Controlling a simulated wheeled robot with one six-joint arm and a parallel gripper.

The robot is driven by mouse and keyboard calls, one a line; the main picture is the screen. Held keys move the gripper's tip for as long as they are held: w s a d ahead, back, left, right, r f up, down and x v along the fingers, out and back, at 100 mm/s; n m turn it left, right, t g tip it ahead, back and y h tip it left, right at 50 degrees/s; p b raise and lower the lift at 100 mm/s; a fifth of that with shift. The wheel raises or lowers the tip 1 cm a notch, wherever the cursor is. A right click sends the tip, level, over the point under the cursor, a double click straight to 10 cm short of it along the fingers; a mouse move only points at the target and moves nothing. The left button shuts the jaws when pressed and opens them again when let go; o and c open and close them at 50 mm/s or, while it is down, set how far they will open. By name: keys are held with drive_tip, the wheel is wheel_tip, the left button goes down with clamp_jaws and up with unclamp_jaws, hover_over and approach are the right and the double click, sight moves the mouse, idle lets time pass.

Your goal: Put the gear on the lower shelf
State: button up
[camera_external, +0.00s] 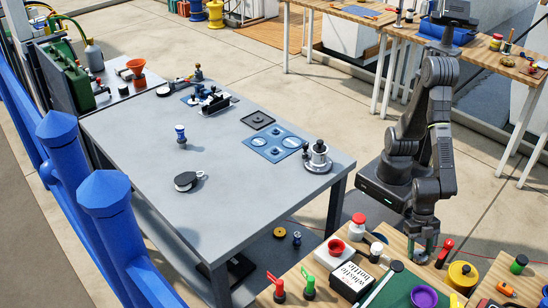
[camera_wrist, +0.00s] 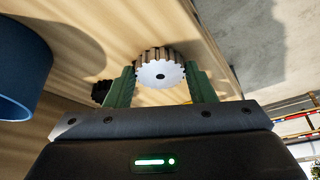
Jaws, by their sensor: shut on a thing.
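The gear (camera_wrist: 160,75) is a pale toothed disc with a small dark centre hole, in the wrist view. My gripper (camera_wrist: 158,88) has its two green fingers shut on the gear's sides. In the external view my gripper (camera_external: 421,254) points down at the wooden table at the lower right; the gear cannot be made out there. The gear is close to the wooden surface; whether it touches is unclear. Under the grey table a lower shelf (camera_external: 262,250) shows partly, with a yellow ring (camera_external: 280,232) and a small dark-blue piece (camera_external: 297,239) on it.
The wooden table (camera_external: 476,297) is crowded: a white-and-black box (camera_external: 352,277), a red-lidded jar (camera_external: 358,225), a yellow round container (camera_external: 461,276) and a green board (camera_external: 397,287). The grey table top (camera_external: 240,190) holds several parts. Its overhang and legs (camera_external: 337,205) border the shelf.

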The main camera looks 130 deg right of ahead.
drive_tip(key=shift+f, duration=0.15)
drive_tip(key=o, duration=1.1)
drive_tip(key=p+v, duration=0.2)
drive_tip(key=v, duration=1)
drive_tip(key=shift+r+p, duration=0.25)
drive_tip(key=shift+p, duration=0.05)
